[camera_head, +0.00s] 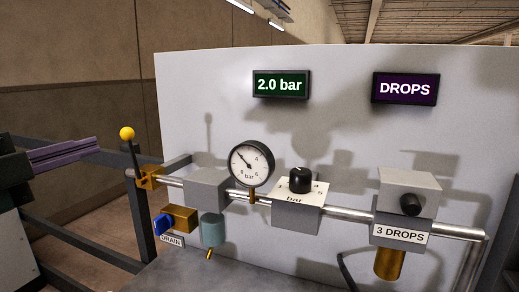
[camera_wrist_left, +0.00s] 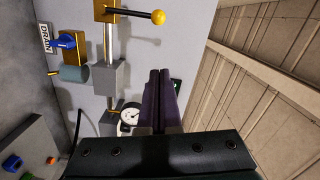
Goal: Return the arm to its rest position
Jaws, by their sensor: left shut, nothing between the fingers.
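My left gripper (camera_head: 95,146) comes in from the left edge in the head view. Its purple fingers are shut together with nothing between them, pointing right. In the left wrist view the shut fingers (camera_wrist_left: 160,73) point up the picture, in front of the wall panel. In the head view the fingers are left of the yellow-knobbed lever (camera_head: 127,134), with a gap in the picture between them. The lever also shows in the left wrist view (camera_wrist_left: 157,17), apart from the fingers. My right gripper is in neither view.
A pipe carries a pressure gauge (camera_head: 251,163), a black regulator knob (camera_head: 300,179) and a "3 DROPS" unit (camera_head: 407,192). A blue drain handle (camera_head: 161,225) is low left. Displays read "2.0 bar" (camera_head: 280,85) and "DROPS" (camera_head: 405,89). Dark rails (camera_head: 80,240) run at left.

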